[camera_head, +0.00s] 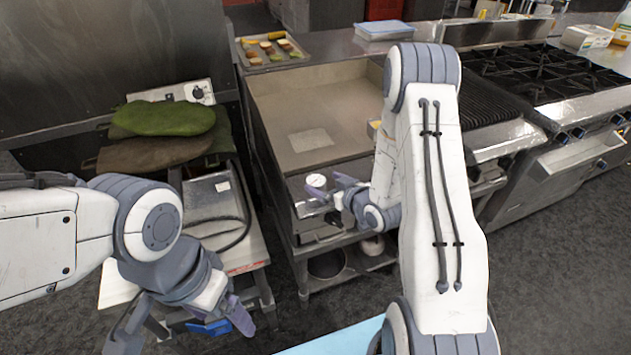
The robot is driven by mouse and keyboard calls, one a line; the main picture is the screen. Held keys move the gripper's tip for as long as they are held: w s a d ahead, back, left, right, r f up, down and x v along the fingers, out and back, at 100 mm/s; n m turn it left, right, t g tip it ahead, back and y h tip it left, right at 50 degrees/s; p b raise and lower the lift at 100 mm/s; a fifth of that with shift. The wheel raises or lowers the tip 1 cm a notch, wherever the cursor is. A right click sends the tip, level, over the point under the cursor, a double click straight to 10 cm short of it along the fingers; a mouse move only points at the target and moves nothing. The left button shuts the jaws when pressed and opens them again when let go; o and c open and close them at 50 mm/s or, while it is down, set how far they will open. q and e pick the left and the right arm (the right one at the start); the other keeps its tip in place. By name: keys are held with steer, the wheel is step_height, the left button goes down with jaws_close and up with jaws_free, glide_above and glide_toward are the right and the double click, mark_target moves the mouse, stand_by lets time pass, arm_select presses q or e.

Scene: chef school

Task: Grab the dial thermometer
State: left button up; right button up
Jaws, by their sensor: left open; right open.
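The dial thermometer (316,181) shows as a small white round dial at the front edge of the flat griddle counter, near the middle of the view. My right gripper (327,188) is open just to the right of the dial, its fingers pointing left at it. One finger shows very close to the dial's lower edge; whether they touch I cannot tell. My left gripper (182,328) is open at the lower left, fingers pointing down, far from the thermometer.
A stove (545,75) stands to the right. Green and brown mitts (165,118) lie at left. A light blue surface (335,341) is at the bottom.

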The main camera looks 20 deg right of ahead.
mark_target(316, 179)
steer(key=p+x, duration=0.1)
steer(key=x, duration=0.3)
steer(key=shift+w+a+f+p, duration=0.15)
steer(key=shift+p, duration=0.2)
steer(key=shift+w+f, duration=0.2)
steer(key=shift+w, duration=0.2)
steer(key=c, duration=1.4)
